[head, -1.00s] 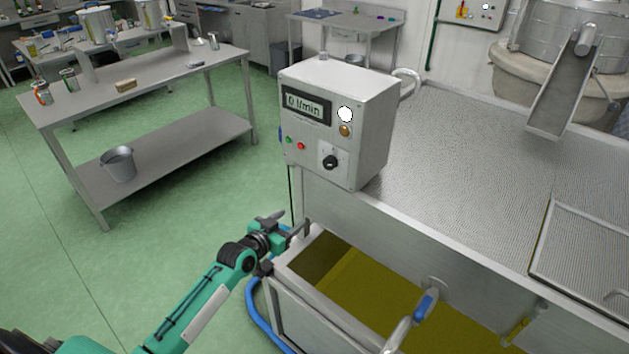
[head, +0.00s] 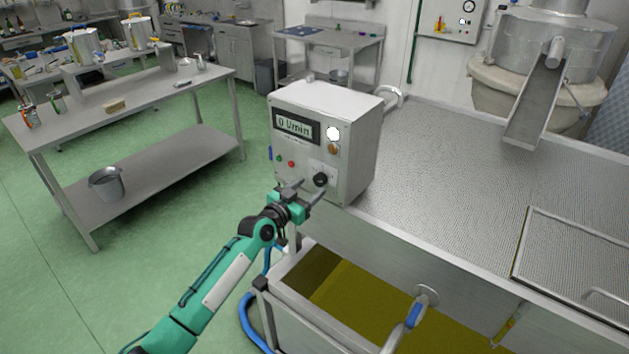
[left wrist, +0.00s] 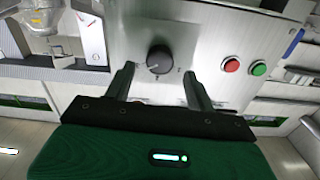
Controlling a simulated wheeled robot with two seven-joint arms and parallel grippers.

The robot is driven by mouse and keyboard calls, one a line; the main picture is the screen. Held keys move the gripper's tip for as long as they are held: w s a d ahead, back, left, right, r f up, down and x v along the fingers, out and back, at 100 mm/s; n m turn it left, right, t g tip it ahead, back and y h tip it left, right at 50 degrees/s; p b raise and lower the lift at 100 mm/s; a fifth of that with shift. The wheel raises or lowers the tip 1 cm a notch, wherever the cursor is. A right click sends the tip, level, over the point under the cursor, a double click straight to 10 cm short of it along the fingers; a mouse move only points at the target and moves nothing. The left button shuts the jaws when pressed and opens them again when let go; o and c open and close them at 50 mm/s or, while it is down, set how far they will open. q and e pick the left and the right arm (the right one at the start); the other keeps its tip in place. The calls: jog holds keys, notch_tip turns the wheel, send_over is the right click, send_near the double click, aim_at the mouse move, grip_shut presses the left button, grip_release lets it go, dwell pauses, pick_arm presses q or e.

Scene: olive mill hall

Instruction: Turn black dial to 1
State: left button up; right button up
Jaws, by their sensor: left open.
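The black dial (head: 320,180) is a round knob on a pale plate, low on the front of a grey control box (head: 360,150). In the left wrist view the dial (left wrist: 159,59) sits ahead of and between my two fingers, with a light pointer mark on it. The numbers around it are too small to read surely. My left gripper (head: 308,190) is open and empty, just in front of the box and below the dial in the head view. In the left wrist view my left gripper (left wrist: 160,85) shows both fingers apart, not touching the dial. My right gripper is not in view.
The box display (head: 295,127) reads 0 l/min. A red button (left wrist: 231,64) and a green button (left wrist: 259,68) sit beside the dial. Below is an open vat (head: 290,287) of yellow-green liquid. A steel table (head: 150,110) stands left, with green floor between.

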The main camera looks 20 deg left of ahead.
aim_at(318, 181)
pick_arm(q)
jog(key=shift+x, duration=1.65)
jog(key=c, duration=1)
